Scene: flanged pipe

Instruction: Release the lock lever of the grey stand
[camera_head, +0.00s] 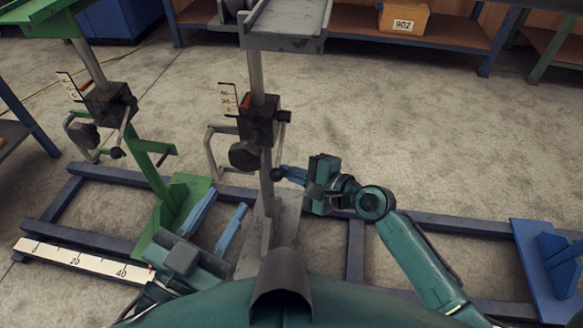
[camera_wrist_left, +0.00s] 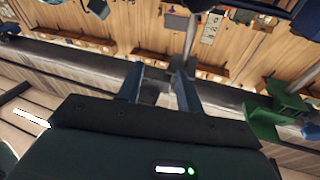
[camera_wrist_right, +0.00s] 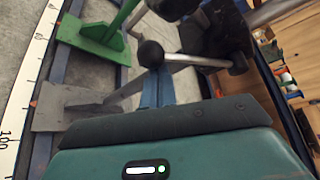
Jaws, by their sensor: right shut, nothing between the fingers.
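The grey stand (camera_head: 256,75) rises in the middle of the head view, with a dark clamp block (camera_head: 258,125) on its post. Its lock lever (camera_head: 281,145) hangs down from the block's right side and ends in a black ball knob (camera_head: 277,174). My right gripper (camera_head: 284,172) is shut and empty, its blue fingertips close beside the knob. In the right wrist view, the knob (camera_wrist_right: 150,53) and lever rod (camera_wrist_right: 195,61) lie just beyond the fingers; contact is unclear. My left gripper (camera_head: 228,199) is open and empty, low and left of the grey post.
A green stand (camera_head: 150,165) with a similar clamp block stands at left. A dark round knob (camera_head: 243,155) and a bent handle sit left of the grey post. Blue floor rails (camera_head: 450,225) and a white ruler (camera_head: 80,262) lie low. Open floor (camera_head: 420,130) is at right.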

